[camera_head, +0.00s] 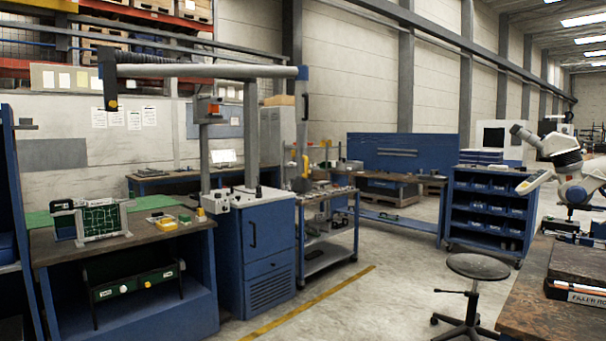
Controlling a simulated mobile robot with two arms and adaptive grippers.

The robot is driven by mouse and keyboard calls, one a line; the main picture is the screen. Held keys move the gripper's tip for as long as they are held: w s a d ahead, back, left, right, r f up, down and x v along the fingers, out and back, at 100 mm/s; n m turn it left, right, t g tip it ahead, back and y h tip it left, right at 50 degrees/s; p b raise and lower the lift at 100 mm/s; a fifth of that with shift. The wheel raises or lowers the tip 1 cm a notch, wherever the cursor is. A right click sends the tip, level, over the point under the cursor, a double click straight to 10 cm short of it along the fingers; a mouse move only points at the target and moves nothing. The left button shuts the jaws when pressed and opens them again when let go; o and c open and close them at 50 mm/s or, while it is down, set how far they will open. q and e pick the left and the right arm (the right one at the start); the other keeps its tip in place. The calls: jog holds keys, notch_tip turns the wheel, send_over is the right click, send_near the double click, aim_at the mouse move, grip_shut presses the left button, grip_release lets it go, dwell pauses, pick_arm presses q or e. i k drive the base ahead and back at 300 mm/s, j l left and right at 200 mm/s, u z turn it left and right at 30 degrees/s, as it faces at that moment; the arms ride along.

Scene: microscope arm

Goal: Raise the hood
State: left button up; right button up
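I see no part clearly labelled as the hood. A long grey tubular arm (205,71) runs level above the left workbench, carried by a blue cabinet's upright post. A white microscope-like device (565,160) with a dark ring stands at the right edge, partly cut off by the frame. Neither of my grippers shows in this view.
A blue cabinet (255,250) with knobs on top stands beside the left workbench (50,247), which holds a framed green circuit board (100,219). A round stool (478,267) stands near the right workbench (515,292). Bare floor (385,300) lies between them.

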aim_at(301, 183)
jog(key=i+u, duration=0.15)
jog(key=i, duration=2.4)
